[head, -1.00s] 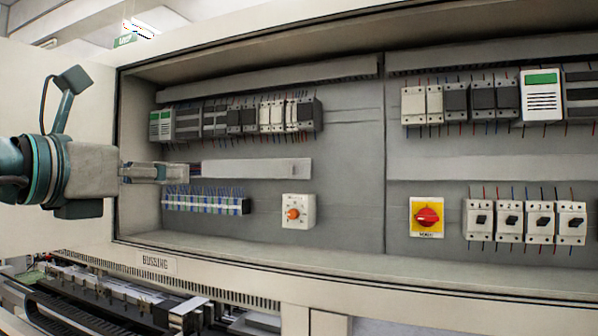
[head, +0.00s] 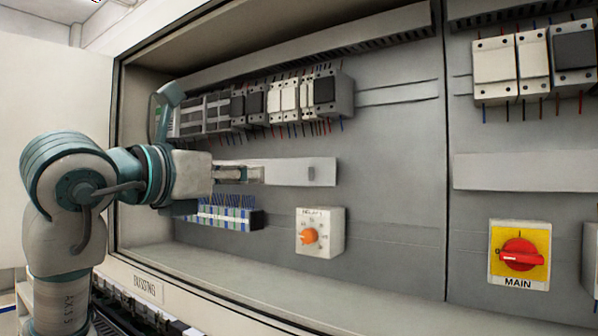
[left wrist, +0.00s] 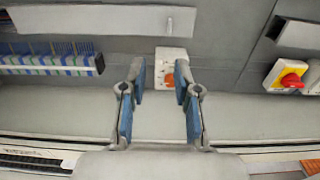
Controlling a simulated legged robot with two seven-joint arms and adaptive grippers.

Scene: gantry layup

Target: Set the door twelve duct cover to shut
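A plain light-grey duct cover (head: 297,172) lies along the middle of the cabinet's left bay, with a small raised tab near its right end. No "twelve" label is readable. In the left wrist view the cover (left wrist: 100,19) crosses the top left, beyond the fingers. My left gripper (head: 258,174) is in front of the cover's left part in the head view and hides its left end. In the left wrist view the two blue-padded fingers of my left gripper (left wrist: 161,82) are apart with nothing between them. My right gripper is not in view.
Below the cover are a terminal row (head: 228,216) and a box with an orange dial (head: 319,232). Breakers (head: 290,97) line the rail above. A red MAIN switch (head: 520,254) and another grey strip (head: 525,172) are to the right. The cabinet's lower ledge (head: 300,283) is bare.

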